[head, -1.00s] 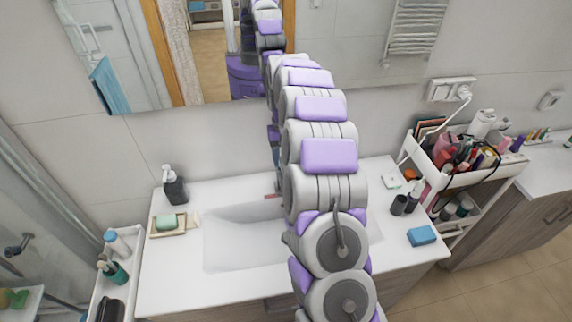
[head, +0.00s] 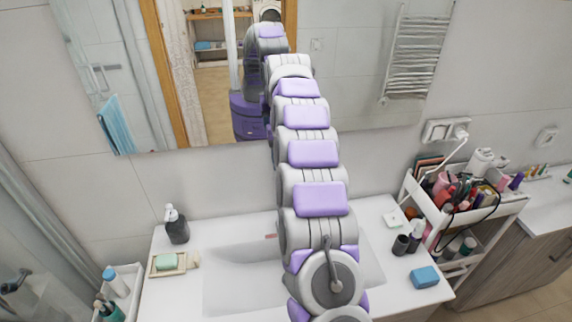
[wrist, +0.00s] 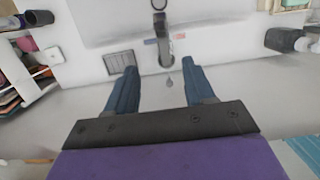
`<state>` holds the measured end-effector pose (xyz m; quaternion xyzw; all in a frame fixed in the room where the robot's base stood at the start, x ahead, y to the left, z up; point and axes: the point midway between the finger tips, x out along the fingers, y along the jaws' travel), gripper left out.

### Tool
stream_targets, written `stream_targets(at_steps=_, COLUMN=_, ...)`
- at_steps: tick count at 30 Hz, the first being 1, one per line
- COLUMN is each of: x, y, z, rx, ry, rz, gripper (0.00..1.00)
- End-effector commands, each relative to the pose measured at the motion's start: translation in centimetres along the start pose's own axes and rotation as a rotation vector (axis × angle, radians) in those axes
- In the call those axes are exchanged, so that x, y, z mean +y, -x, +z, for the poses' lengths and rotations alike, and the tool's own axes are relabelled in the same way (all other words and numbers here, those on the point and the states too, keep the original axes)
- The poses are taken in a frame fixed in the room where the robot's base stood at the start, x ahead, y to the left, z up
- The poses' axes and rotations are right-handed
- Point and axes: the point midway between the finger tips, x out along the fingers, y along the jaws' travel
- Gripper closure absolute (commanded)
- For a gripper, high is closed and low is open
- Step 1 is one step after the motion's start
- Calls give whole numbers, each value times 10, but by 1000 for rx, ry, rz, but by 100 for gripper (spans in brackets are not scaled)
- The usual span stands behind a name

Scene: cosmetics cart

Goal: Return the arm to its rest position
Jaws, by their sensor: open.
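My arm (head: 318,154), grey with purple pads, stretches up and forward over the sink toward the mirror in the head view. Its far end hides the gripper there. In the wrist view my gripper (wrist: 154,92) shows two dark blue fingers spread wide apart with nothing between them. Beyond the fingers are the faucet (wrist: 164,50) and the pale wall behind the sink.
The sink basin (head: 235,285) lies under my arm. A dark soap dispenser (head: 176,226) and a soap dish (head: 167,266) stand at left. A blue sponge (head: 424,277), dark cups and a loaded cosmetics cart (head: 460,225) are at right. The mirror (head: 350,80) is ahead.

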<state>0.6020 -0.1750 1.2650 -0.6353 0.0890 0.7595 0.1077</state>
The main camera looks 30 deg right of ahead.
Motion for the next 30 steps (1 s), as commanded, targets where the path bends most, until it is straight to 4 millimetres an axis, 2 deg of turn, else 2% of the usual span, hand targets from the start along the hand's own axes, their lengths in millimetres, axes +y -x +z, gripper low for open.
stream_targets(at_steps=15, x=0, y=1, z=0, rx=1, ry=0, rz=0, gripper=47)
stream_targets(at_steps=19, x=-3, y=3, z=5, rx=1, ry=8, rz=-2, gripper=47)
stream_targets(at_steps=23, x=-14, y=8, z=22, rx=2, ry=34, rz=-6, gripper=47)
stream_targets(at_steps=30, x=-41, y=13, z=71, rx=4, ry=101, rz=-8, gripper=47)
